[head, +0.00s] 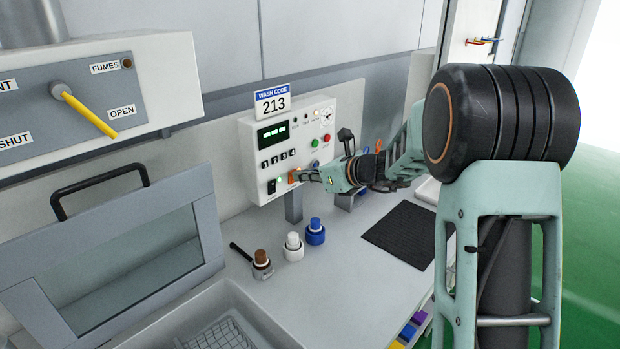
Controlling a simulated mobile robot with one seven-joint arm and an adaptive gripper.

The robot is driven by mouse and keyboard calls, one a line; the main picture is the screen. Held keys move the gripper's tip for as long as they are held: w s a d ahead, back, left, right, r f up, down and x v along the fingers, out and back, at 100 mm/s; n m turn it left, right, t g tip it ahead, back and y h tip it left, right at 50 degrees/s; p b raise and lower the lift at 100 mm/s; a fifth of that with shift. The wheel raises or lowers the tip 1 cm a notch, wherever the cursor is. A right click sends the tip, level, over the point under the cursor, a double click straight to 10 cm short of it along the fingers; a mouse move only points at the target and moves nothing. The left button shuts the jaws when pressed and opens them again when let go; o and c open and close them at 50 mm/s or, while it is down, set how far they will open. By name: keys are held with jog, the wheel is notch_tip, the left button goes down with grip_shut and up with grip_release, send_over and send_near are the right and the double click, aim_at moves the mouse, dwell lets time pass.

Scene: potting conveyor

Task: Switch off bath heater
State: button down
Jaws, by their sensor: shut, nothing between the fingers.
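A white control box (262,160) stands on posts above the bench, with a lit green display (272,133) and a row of small black buttons below it. A black rocker switch (272,186) is at its lower left. An orange part (294,177) shows just right of it, at my fingertips. My gripper (300,177) is shut and empty, at the lower front of the box. I cannot tell whether it touches the panel. The small labels are too small to read, so I cannot tell which control is the bath heater's or its state.
Brown-capped (261,262), white (293,247) and blue (315,232) bottles stand below on the bench. A dark mat (402,235) lies right. A glazed lid (120,255) with a black handle is left.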

jog(key=shift+r, duration=0.1)
jog(key=shift+w+a+r, duration=0.1)
jog(key=shift+w+a, duration=0.2)
jog(key=shift+r, duration=0.1)
jog(key=shift+r+p, duration=0.75)
jog(key=shift+d, duration=0.1)
